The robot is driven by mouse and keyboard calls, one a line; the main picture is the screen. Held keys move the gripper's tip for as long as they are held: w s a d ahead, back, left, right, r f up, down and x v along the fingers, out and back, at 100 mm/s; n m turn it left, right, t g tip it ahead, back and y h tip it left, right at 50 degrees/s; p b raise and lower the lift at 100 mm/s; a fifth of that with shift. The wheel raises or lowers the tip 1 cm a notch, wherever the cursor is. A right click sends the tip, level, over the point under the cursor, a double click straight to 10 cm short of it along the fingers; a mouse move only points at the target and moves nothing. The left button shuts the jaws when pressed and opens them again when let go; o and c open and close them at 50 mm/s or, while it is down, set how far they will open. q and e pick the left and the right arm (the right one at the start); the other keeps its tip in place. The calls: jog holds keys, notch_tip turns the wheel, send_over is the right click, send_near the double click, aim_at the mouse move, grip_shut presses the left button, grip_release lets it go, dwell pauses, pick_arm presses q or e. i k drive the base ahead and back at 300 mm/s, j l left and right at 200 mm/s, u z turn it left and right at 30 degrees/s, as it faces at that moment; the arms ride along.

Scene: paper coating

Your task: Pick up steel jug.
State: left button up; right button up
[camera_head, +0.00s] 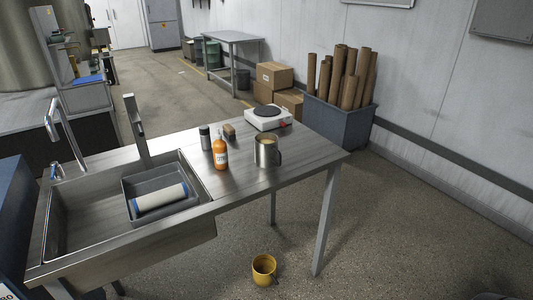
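The steel jug (266,155) stands upright on the steel table (315,148), near its front edge. Neither of my grippers shows in the head view, so nothing is seen touching the jug.
A white hot plate (268,117) sits behind the jug; a dark-capped bottle (204,138) and a small brown block (229,132) stand behind left. The sink (85,215) holds a grey tray (128,190) with a roller. A yellow mug (263,269) stands on the floor.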

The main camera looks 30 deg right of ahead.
aim_at(268, 153)
jog(key=i+l+u, duration=0.1)
jog(key=l+u, duration=0.2)
jog(key=l, duration=0.55)
jog(key=l+u, duration=0.3)
jog(key=l, duration=0.55)
